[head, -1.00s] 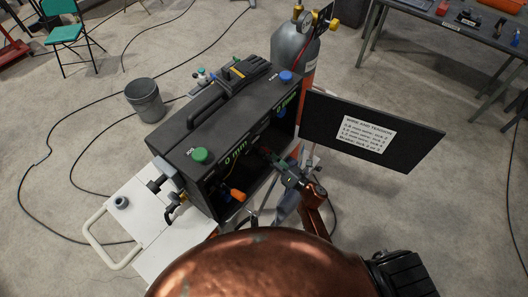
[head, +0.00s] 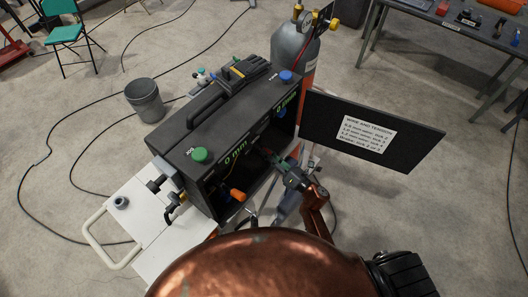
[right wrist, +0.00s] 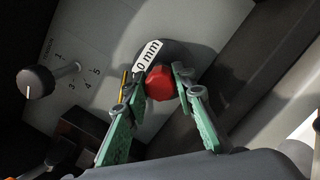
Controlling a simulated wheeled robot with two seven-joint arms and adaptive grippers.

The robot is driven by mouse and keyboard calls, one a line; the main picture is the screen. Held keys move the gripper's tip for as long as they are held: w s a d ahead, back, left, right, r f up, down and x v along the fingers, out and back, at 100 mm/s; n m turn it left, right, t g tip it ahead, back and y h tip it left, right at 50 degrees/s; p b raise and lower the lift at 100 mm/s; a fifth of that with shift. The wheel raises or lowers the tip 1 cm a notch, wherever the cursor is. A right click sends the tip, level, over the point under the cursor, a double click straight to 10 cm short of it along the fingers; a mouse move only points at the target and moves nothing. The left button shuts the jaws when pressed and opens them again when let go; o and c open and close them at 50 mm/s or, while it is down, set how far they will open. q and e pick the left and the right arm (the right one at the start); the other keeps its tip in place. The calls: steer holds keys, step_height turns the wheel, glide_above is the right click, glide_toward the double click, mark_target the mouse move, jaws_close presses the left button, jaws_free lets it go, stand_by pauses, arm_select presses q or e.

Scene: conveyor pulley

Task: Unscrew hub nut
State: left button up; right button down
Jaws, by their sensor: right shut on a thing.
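The red hub nut (right wrist: 160,82) shows in the right wrist view, at the centre of a dark hub with a white "0 mm" label (right wrist: 148,58). My right gripper (right wrist: 154,86) has its green fingers on either side of the nut and is shut on it. In the head view my right gripper (head: 270,157) reaches into the open side of the black machine case (head: 215,122); the nut cannot be made out there. My left gripper is not in view.
The case's open door (head: 330,115) with a white notice stands to the right of my right arm. A black dial knob (right wrist: 36,82) is left of the hub.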

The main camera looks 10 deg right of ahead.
steer(key=shift+s+d, duration=0.1)
steer(key=v, duration=0.4)
steer(key=shift+d+r, duration=0.15)
steer(key=shift+r, duration=0.1)
stand_by(0.4)
steer(key=m+g, duration=0.1)
steer(key=m, duration=0.8)
steer(key=m+g, duration=0.1)
steer(key=m, duration=0.7)
steer(key=m+g, duration=0.1)
steer(key=m, duration=0.8)
steer(key=shift+f+m+g, duration=0.15)
steer(key=shift+m+g, duration=0.15)
